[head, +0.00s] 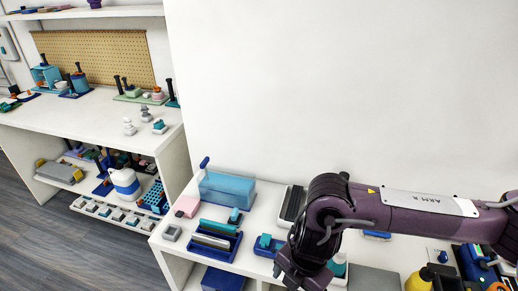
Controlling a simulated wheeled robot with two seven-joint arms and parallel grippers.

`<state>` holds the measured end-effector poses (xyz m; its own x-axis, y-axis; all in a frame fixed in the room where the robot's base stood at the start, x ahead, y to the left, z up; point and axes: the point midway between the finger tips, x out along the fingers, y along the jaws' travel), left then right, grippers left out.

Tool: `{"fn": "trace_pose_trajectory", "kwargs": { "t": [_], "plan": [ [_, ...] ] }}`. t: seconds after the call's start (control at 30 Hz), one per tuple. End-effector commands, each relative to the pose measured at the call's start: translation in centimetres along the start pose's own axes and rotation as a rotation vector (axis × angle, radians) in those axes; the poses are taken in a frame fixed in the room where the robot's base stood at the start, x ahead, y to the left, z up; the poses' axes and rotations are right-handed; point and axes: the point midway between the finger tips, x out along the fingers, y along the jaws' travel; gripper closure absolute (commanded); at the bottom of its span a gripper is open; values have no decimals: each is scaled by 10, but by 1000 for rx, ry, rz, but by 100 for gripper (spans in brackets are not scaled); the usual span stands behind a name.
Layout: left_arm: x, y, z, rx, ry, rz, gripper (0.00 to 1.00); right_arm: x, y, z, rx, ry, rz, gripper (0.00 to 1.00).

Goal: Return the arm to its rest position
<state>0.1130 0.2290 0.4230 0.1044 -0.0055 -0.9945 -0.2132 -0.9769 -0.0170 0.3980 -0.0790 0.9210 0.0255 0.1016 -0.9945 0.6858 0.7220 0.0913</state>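My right arm (428,204), purple and black with a white label plate, comes in from the right edge. It reaches left over the white bench and bends down at a dark joint. My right gripper (299,281) hangs at the bottom edge, over or in front of the bench. It is dark and partly cut off, so its finger opening and anything between the fingers cannot be made out. My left arm and gripper are not in view.
The white bench holds a blue toolbox (227,189), a pink box (187,206), a blue tray (216,241) and a black-topped slim device (291,203). A yellow bottle (418,281) stands at lower right. White shelves (85,118) with several items are at left. The wall above the arm is bare.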

Motion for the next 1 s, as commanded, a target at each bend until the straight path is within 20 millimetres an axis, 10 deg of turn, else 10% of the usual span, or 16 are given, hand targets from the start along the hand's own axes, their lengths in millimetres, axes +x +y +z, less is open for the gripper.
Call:
{"fn": "trace_pose_trajectory", "kwargs": {
  "t": [0.4, 0.67, 0.83, 1.0],
  "plan": [
    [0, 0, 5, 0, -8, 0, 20, 5, 58, -103, -43, 186, 292, 20],
    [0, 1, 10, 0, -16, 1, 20, -48, 120, -179, 163, 385, 653, 20],
    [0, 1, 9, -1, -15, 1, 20, -94, 145, -165, 500, 459, 845, 20],
    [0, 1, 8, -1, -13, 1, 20, -106, 133, -101, 943, 444, 908, 20]
  ]
}}
